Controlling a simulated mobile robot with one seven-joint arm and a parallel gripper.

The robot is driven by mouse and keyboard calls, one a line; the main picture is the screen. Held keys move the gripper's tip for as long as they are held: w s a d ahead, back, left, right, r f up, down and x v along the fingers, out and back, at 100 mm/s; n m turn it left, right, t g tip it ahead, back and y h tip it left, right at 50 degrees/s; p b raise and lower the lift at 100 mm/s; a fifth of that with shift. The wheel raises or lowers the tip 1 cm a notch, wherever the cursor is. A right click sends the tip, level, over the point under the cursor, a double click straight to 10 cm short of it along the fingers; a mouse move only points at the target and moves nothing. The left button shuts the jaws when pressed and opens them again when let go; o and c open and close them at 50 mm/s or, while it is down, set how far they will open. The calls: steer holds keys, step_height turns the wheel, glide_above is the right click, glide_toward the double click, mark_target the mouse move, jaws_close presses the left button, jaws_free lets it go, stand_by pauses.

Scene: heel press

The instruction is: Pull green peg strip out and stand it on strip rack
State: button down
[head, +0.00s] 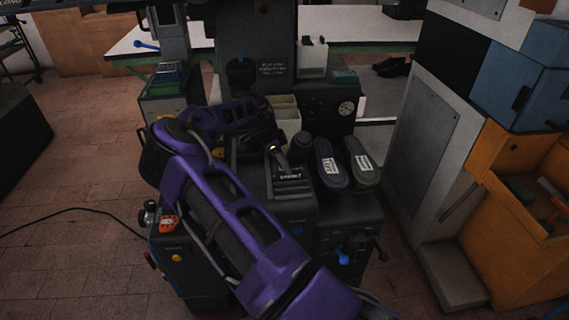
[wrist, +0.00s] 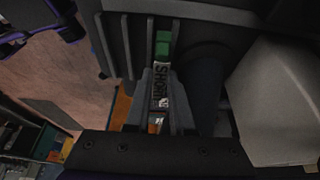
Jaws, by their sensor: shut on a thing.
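My gripper (wrist: 162,108) is shut on the green peg strip (wrist: 163,45) in the wrist view. The strip has a green end and a pale label reading "SHORT" (wrist: 160,80). It lies lengthwise between dark upright ribs (wrist: 127,45); I cannot tell whether it is still seated there. In the head view my purple arm reaches over the machine and hides much of the gripper. A small green label (head: 290,177) shows on the dark machine top beside the arm. I cannot make out the strip rack for certain.
Two shoe soles with white labels, one dark (head: 330,166) and one greenish (head: 362,162), lie right of the arm. A cream bin (head: 286,118) stands behind. A grey cabinet (head: 425,140) and an orange bench (head: 520,190) stand at right. A pale block (wrist: 275,100) is close in the wrist view.

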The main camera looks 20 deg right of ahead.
steer(key=shift+f, duration=0.25)
steer(key=shift+s+d+f+b, duration=0.1)
steer(key=shift+s+f+b, duration=0.1)
steer(key=shift+f+b, duration=0.4)
steer(key=shift+c, duration=1.1)
jaws_free()
steer(key=shift+r, duration=0.1)
